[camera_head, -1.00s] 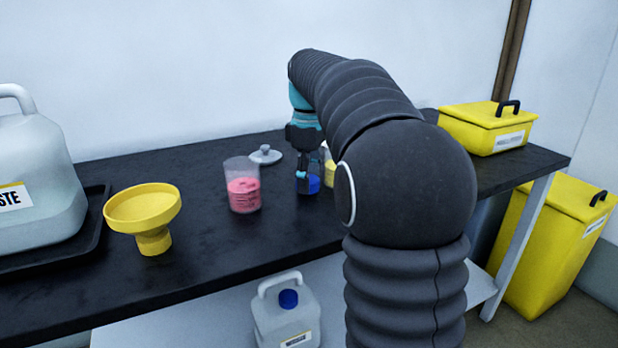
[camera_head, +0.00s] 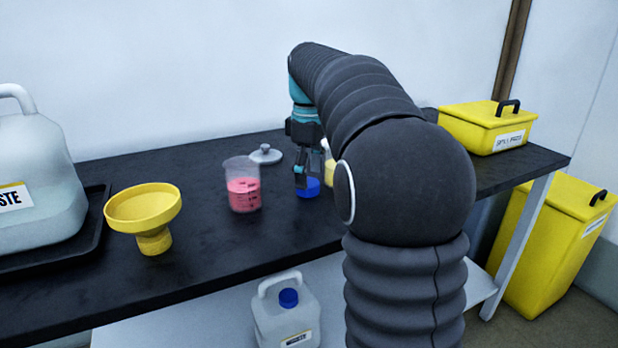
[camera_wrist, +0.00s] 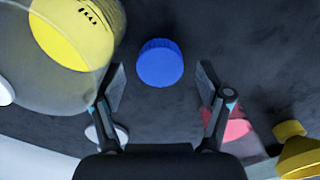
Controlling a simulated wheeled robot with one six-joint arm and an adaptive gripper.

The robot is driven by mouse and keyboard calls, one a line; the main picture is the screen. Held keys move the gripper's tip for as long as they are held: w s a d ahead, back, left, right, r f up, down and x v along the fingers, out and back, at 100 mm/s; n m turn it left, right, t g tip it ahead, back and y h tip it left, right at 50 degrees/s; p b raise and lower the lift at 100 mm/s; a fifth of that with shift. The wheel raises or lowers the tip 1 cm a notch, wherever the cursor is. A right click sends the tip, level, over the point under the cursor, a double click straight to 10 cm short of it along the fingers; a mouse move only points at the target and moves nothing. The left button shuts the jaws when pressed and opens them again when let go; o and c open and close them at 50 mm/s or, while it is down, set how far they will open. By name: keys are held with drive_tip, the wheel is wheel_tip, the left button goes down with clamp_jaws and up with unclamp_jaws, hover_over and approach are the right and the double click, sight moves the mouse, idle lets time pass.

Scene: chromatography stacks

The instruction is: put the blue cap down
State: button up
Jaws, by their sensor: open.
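The blue cap (camera_head: 308,187) sits on the black bench top, just right of the beaker of pink liquid. In the wrist view the blue cap (camera_wrist: 160,63) lies flat on the dark surface, ahead of and between the two fingers, touching neither. My gripper (camera_head: 301,182) is above the bench over the cap, fingers pointing down. In the wrist view my gripper (camera_wrist: 163,88) is open with nothing between its fingers.
A beaker of pink liquid (camera_head: 244,190) stands close left of the cap. A beaker of yellow liquid (camera_wrist: 75,35) is close on its other side. A yellow funnel (camera_head: 143,211), waste jug (camera_head: 35,180), grey lid (camera_head: 265,154) and yellow bin (camera_head: 487,128) also stand on the bench.

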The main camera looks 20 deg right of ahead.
sight(309, 182)
wheel_tip(309, 182, up, 11)
drive_tip(key=p, duration=0.2)
drive_tip(key=s+a+f+m+t, duration=0.4)
drive_tip(key=s+a, duration=0.3)
drive_tip(key=s, duration=0.6)
drive_tip(key=s+a+f+m, duration=0.2)
drive_tip(key=s+f, duration=0.4)
drive_tip(key=f, duration=0.1)
drive_tip(key=s+a+f+m+t, duration=0.1)
drive_tip(key=s+a+f+m, duration=0.1)
drive_tip(key=s+f, duration=0.5)
drive_tip(key=shift+f+m+t, duration=0.3)
drive_tip(key=shift+f+m, duration=0.1)
drive_tip(key=shift+f, duration=0.35)
drive_tip(key=shift+c, duration=0.2)
